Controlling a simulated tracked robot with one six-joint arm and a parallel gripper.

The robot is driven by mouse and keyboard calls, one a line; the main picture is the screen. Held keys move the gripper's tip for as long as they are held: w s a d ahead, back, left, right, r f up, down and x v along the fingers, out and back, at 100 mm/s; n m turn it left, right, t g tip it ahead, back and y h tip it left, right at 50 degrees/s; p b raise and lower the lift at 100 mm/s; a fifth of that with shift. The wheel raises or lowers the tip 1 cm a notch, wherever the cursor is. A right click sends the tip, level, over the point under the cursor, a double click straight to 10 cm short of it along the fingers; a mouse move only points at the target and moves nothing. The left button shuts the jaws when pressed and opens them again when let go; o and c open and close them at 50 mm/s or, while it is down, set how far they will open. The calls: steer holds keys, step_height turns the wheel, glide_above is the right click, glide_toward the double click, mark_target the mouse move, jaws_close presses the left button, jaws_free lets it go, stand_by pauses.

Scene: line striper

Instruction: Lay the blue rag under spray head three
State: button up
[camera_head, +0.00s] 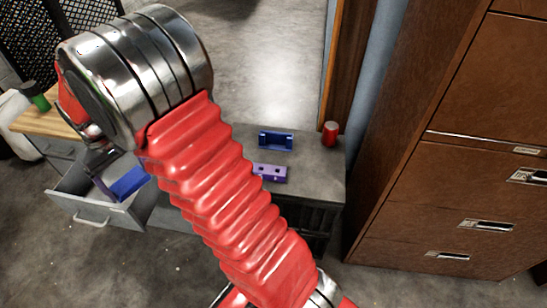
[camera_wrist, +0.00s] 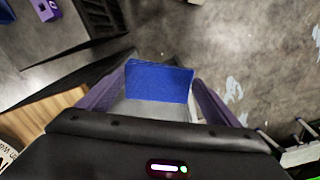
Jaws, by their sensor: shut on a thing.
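My gripper (camera_wrist: 162,80) is shut on a flat blue piece, which looks like the blue rag (camera_wrist: 158,85). The rag lies between the two purple fingers in the wrist view. In the head view the rag (camera_head: 129,183) shows at the lower left of my arm, over or in front of an open drawer (camera_head: 92,203). I cannot tell whether it touches the drawer. My fingers are mostly hidden there behind my wrist. I cannot make out a line striper or spray head three in either view.
A grey bench top (camera_head: 315,170) holds a blue bracket (camera_head: 276,140), a purple block (camera_head: 270,172) and a red can (camera_head: 330,134). A brown cabinet (camera_head: 470,150) stands at the right. A wooden top (camera_head: 50,123) with a green item (camera_head: 38,100) is at the left.

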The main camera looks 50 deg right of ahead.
steer(key=shift+d, duration=0.35)
